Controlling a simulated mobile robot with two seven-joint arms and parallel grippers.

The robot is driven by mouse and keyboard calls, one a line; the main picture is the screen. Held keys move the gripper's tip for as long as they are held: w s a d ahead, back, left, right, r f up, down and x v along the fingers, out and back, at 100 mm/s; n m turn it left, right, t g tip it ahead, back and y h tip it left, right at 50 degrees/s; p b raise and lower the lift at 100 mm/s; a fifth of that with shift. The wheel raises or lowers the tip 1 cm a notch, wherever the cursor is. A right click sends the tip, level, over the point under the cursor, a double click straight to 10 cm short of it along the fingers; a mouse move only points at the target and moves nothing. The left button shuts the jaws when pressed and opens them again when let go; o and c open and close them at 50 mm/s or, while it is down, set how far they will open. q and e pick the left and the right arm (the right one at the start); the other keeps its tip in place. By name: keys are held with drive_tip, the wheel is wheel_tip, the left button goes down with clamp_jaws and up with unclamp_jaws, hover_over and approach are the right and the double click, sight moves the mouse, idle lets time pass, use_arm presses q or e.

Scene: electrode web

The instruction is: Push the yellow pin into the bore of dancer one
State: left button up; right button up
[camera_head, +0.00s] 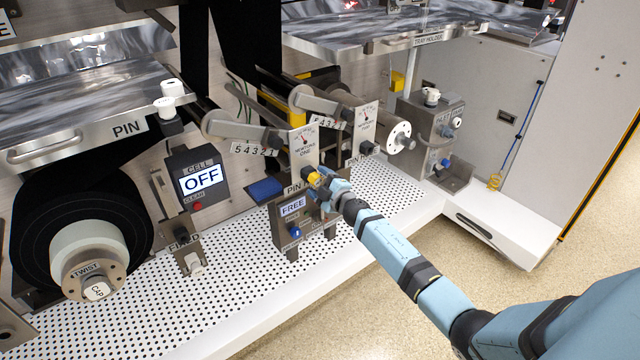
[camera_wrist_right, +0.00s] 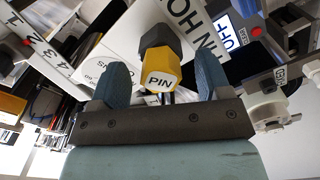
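The yellow pin (camera_head: 313,179) shows at the right end of the PIN label on the dancer one station. In the right wrist view its yellow hexagonal head (camera_wrist_right: 160,79), marked PIN, has a dark collar behind it. Dancer one (camera_head: 304,148) has a plate with a dial reading NEWTONS ONE above the pin. My right gripper (camera_head: 325,184) is at the pin. In the wrist view its two blue fingers (camera_wrist_right: 163,82) stand either side of the head, with a visible gap on each side. The bore is hidden, and I cannot tell how deep the pin sits. My left gripper is out of view.
A box with a FREE display (camera_head: 292,208) is below the pin, with a blue pad (camera_head: 265,189) at its left. A second dancer (camera_head: 366,125) stands behind to the right. A CELL box showing OFF (camera_head: 200,180) is at left. The perforated white deck (camera_head: 225,270) is clear in front.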

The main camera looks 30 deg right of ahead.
idle(0.3)
use_arm(q)
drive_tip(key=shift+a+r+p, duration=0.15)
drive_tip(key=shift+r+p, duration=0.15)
drive_tip(key=shift+p, duration=0.8)
use_arm(e)
drive_tip(key=s+d, duration=0.1)
drive_tip(key=s, duration=1.2)
drive_tip(key=shift+s, duration=0.4)
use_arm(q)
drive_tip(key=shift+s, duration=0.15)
use_arm(e)
drive_tip(key=shift+d+f, duration=0.1)
